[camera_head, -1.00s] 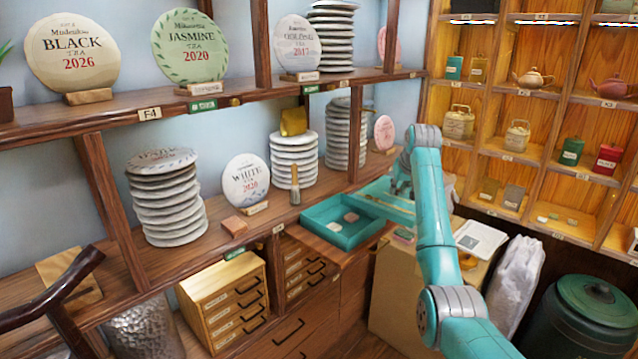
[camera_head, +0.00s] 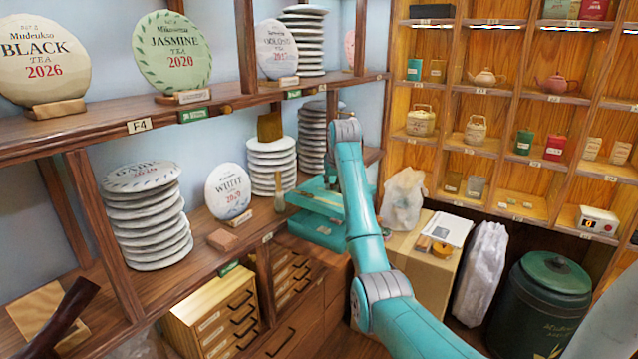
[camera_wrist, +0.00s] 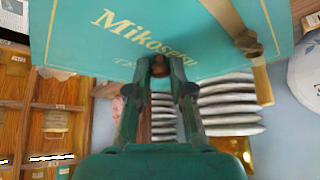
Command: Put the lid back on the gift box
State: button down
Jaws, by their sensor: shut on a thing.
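The teal lid (camera_wrist: 110,35) has gold lettering and a gold ribbon with a bow at one side. My gripper (camera_wrist: 160,68) is shut on it near its edge, at a small brown spot between the fingers. In the head view the lid (camera_head: 310,196) hangs over the gift box (camera_head: 312,229), roughly level. The box is a shallow teal tray on the wooden counter. The lid hides most of its inside and its contents. Lid and box look apart; the exact gap and alignment I cannot tell.
Stacked tea cakes (camera_head: 150,215) and a brush (camera_head: 279,190) stand left of the box. A cardboard box (camera_head: 425,275) with a white pad and tape stands right. A plastic bag (camera_head: 402,200) is behind my arm.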

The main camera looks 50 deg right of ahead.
jog(key=shift+f, duration=3.15)
jog(key=shift+f, duration=0.75)
dwell(0.4)
jog(key=shift+c, duration=2.4)
grip_release()
jog(key=shift+r, duration=3.5)
grip_shut()
